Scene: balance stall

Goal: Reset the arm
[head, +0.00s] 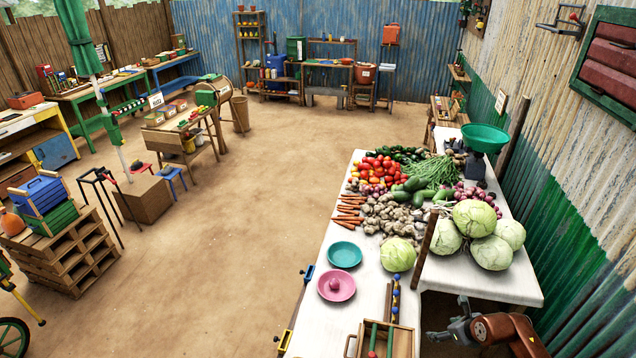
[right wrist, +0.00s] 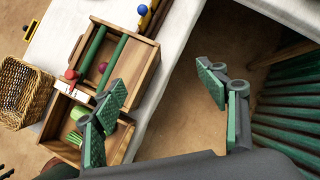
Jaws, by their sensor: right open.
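My right gripper (head: 455,328) is at the bottom right in the head view, beside the white table's right edge and below the cabbages. Its reddish-brown arm link shows next to it. In the right wrist view the gripper (right wrist: 168,105) has its green-padded fingers spread wide. Bare floor and the table's edge show between them; nothing is held. My left gripper is in neither view.
The white table (head: 312,318) holds vegetables, a teal plate (head: 345,254), a pink plate (head: 336,285) with a round pink item, and a wooden box (right wrist: 143,62). A wicker basket (right wrist: 27,92) is near it. The corrugated wall (head: 575,235) stands close on the right.

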